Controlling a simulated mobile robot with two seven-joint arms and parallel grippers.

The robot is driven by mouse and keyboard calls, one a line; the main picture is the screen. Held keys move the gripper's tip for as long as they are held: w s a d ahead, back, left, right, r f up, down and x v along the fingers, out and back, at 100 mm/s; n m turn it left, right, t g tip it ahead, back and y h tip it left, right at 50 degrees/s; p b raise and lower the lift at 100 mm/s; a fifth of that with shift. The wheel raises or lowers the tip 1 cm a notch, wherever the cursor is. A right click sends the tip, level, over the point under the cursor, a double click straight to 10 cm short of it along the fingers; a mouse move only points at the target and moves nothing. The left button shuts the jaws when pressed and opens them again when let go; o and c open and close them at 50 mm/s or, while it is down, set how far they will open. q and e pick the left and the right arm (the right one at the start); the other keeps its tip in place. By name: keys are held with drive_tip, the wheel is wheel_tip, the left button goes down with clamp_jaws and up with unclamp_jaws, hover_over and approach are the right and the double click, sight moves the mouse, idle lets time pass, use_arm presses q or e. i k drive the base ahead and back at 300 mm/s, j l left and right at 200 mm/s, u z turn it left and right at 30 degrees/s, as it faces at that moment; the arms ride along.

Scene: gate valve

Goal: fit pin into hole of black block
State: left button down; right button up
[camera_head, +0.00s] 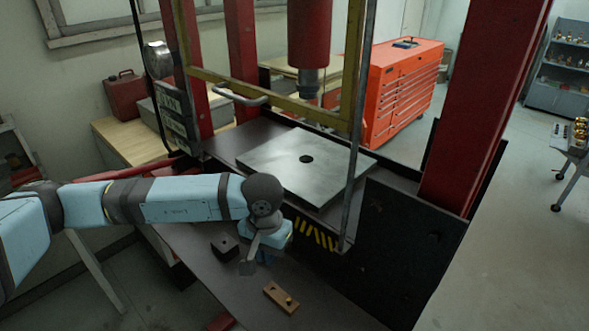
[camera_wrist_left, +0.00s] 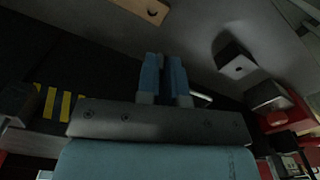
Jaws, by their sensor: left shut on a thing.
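The black block (camera_head: 225,245) lies on the dark bench to the left of my left gripper (camera_head: 268,253). In the left wrist view the black block (camera_wrist_left: 236,58) is upper right, with a small hole in its pale lit face. In that view my left gripper (camera_wrist_left: 164,60) has its blue fingers close together. A short pale rod (camera_wrist_left: 202,97), apparently the pin, shows just right of the fingers; most of it is hidden behind them. The gripper is apart from the block. A wooden block (camera_head: 282,298) lies nearer the front and also shows in the wrist view (camera_wrist_left: 140,7).
A press with red posts (camera_head: 468,130) and a yellow frame (camera_head: 270,97) stands behind my arm. Its steel plate (camera_head: 345,172) has a central hole. Yellow stripes (camera_head: 317,234) mark its front edge. An orange tool cabinet (camera_head: 402,85) is farther back. Bench around the blocks is clear.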

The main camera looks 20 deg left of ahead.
sight(226, 248)
drive_tip(key=k, duration=0.55)
drive_tip(key=k+z, duration=0.1)
drive_tip(key=z, duration=1)
drive_tip(key=k+j, duration=0.1)
drive_tip(key=j, duration=1.1)
drive_tip(key=k+j, duration=0.15)
drive_tip(key=j, duration=1.1)
drive_tip(key=k+j+z, duration=0.1)
drive_tip(key=j, duration=0.5)
